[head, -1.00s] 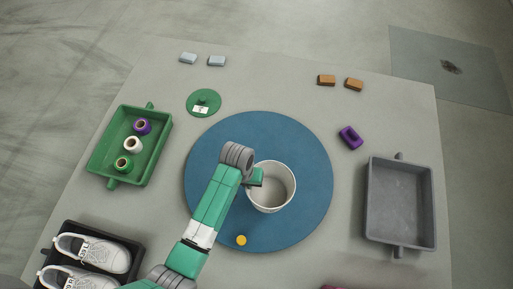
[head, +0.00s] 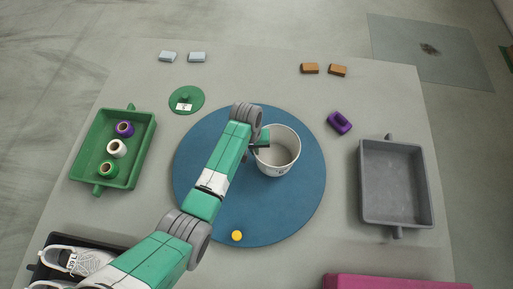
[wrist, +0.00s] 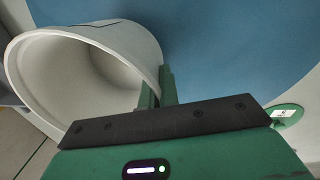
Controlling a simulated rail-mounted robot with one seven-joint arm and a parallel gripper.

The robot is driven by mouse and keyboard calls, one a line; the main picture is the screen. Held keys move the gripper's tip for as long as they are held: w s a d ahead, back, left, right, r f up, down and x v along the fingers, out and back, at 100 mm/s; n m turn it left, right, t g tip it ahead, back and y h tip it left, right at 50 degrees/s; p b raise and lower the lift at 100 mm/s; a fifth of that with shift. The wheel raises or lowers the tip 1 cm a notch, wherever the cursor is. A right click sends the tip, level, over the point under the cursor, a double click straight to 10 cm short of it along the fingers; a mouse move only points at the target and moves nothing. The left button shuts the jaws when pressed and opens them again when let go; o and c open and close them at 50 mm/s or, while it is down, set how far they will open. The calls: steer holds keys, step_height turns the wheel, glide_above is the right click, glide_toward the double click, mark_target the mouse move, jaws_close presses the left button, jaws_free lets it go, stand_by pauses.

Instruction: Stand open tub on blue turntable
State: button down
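The open tub (head: 290,165) is white and empty, with its mouth facing up in the head view. It appears over the right-centre part of the round blue turntable (head: 215,215). My gripper (head: 262,142) is at the tub's left rim. In the wrist view my gripper (wrist: 158,88) has one green finger inside the tub (wrist: 40,75) and one outside, closed on its wall. I cannot tell whether the tub's base touches the turntable. A round green lid (head: 180,94) with a white label lies beyond the turntable.
A yellow knob (head: 237,236) sits near the turntable's front edge. A green tray (head: 83,160) with spools is left, an empty grey tray (head: 397,215) right. A purple piece (head: 339,123), orange blocks (head: 310,69) and light blocks (head: 168,57) lie behind. Shoes (head: 90,260) are front left.

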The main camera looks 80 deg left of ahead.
steer(key=shift+w+a+f+b, duration=0.15)
steer(key=shift+w+a+b, duration=0.15)
steer(key=shift+w+a, duration=0.15)
step_height(320, 180, down, 3)
steer(key=shift+a+r+b, duration=0.1)
steer(key=shift+b, duration=0.55)
steer(key=shift+f, duration=0.3)
steer(key=shift+r, duration=0.1)
steer(key=c, duration=1.7)
jaws_free()
steer(key=shift+f, duration=0.25)
